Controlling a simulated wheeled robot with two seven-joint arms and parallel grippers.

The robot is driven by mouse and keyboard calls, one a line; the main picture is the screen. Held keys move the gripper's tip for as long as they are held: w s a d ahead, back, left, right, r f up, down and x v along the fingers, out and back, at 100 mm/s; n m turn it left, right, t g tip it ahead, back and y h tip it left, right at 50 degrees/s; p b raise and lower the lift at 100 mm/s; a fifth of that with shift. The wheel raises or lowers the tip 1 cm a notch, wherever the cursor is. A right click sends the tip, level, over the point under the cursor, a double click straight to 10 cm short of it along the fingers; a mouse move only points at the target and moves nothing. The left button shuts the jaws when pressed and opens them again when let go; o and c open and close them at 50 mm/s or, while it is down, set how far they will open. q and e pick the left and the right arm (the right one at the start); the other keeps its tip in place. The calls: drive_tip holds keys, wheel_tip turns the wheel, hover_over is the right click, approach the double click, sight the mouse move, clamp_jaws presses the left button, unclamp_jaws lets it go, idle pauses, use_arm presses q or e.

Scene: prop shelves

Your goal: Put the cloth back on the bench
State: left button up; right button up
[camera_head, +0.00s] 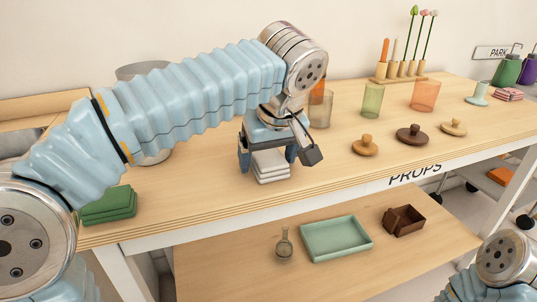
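A white folded cloth (271,168) lies at the front part of the wooden bench (340,160), or just above it; I cannot tell whether it touches. My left gripper (268,155) is above it, pointing down, with its fingers spread wide on either side of the cloth. A thin gap seems to show between the left finger and the cloth. A green folded cloth (108,206) lies at the bench's left front, partly behind my arm. A pink folded cloth (508,94) lies at the far right. My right gripper is out of view; only part of that arm shows at lower right.
Glass tumblers, green (372,100) and orange (425,95), stand behind, with wooden lids (412,134) to the right. A stand with sticks (398,72) is at the back. The lower shelf holds a green tray (336,238), a brown box (403,220) and a small glass bottle (284,245).

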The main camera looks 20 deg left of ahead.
use_arm(q)
drive_tip(key=shift+o, duration=0.3)
drive_tip(key=shift+d+r, duration=0.1)
drive_tip(key=shift+r, duration=0.35)
drive_tip(key=p+v, duration=0.3)
drive_tip(key=v, duration=0.8)
